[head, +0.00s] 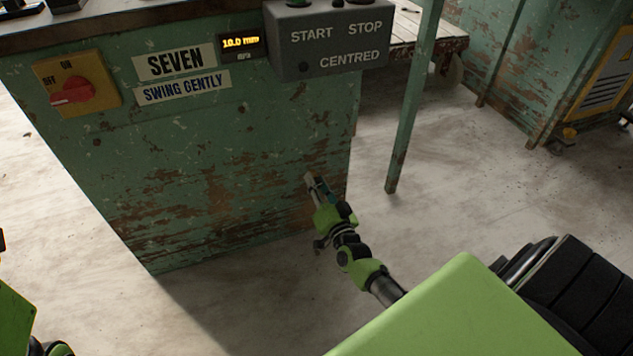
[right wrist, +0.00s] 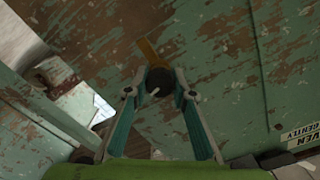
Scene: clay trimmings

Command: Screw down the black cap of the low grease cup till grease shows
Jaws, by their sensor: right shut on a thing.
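The black cap (right wrist: 158,79) of the low grease cup is round, with a small pale mark on its near face. The yellow-brown body of the grease cup (right wrist: 147,52) shows behind it against the green panel. My right gripper (right wrist: 159,93) is shut on the cap, one finger on each side. In the head view my right gripper (head: 315,183) is low by the right edge of the green machine panel, and the cup and cap cannot be made out there. No grease can be made out. My left gripper is not in view.
The worn green machine panel (head: 190,175) carries a red rotary switch (head: 75,93), SEVEN and SWING GENTLY labels, and a small display (head: 241,43) reading 10.0 mm. A grey START/STOP box (head: 325,42) juts out above my right gripper. A green post (head: 412,105) stands to the right.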

